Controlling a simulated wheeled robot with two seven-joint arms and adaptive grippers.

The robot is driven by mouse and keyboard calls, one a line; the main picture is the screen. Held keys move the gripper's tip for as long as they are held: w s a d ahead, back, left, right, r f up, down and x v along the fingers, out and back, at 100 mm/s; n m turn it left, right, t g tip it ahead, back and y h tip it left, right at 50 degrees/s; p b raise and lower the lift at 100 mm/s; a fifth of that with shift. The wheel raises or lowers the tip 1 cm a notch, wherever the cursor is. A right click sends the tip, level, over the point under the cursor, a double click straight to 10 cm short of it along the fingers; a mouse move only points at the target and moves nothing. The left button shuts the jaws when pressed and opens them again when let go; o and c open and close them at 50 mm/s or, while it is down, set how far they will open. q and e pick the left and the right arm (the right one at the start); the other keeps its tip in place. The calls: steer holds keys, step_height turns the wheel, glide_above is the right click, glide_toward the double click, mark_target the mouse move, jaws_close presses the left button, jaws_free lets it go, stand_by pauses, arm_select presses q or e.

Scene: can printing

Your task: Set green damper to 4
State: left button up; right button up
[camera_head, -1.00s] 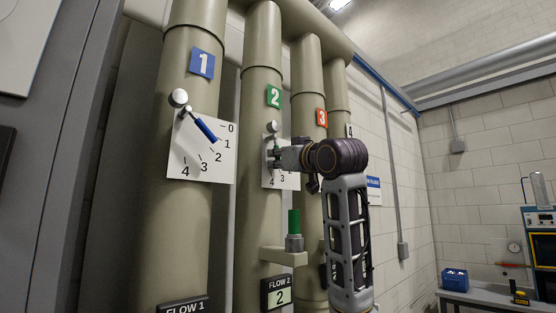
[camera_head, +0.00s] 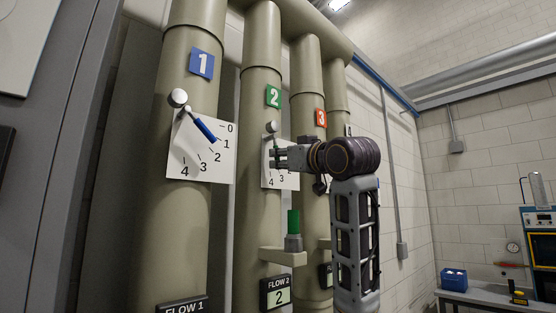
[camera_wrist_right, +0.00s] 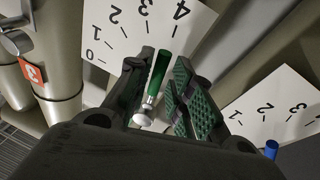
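The green damper is a green-handled lever (camera_wrist_right: 158,72) on pipe 2. Its silver shaft and pale knob show in the right wrist view, in front of the white numbered dial (camera_wrist_right: 133,22). In the head view its round knob (camera_head: 271,127) sits at the top of the dial (camera_head: 267,176), and the handle hangs steeply down, partly hidden by my gripper. My right gripper (camera_head: 276,158) is at the handle. In the wrist view its two fingers (camera_wrist_right: 160,100) stand apart on either side of the handle, with gaps. The FLOW 2 display (camera_head: 279,296) reads 2. My left gripper is not in view.
The blue damper lever (camera_head: 205,129) on pipe 1 stands left of pipe 2, near 1 on its dial. Pipe 3, with a red tag (camera_head: 320,117), stands close on the right.

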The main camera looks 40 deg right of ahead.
steer(key=v, duration=0.9)
steer(key=shift+s, duration=0.25)
stand_by(0.4)
step_height(320, 180, up, 9)
steer(key=p, duration=0.9)
steer(key=shift+r+p, duration=0.45)
steer(key=shift+p, duration=0.1)
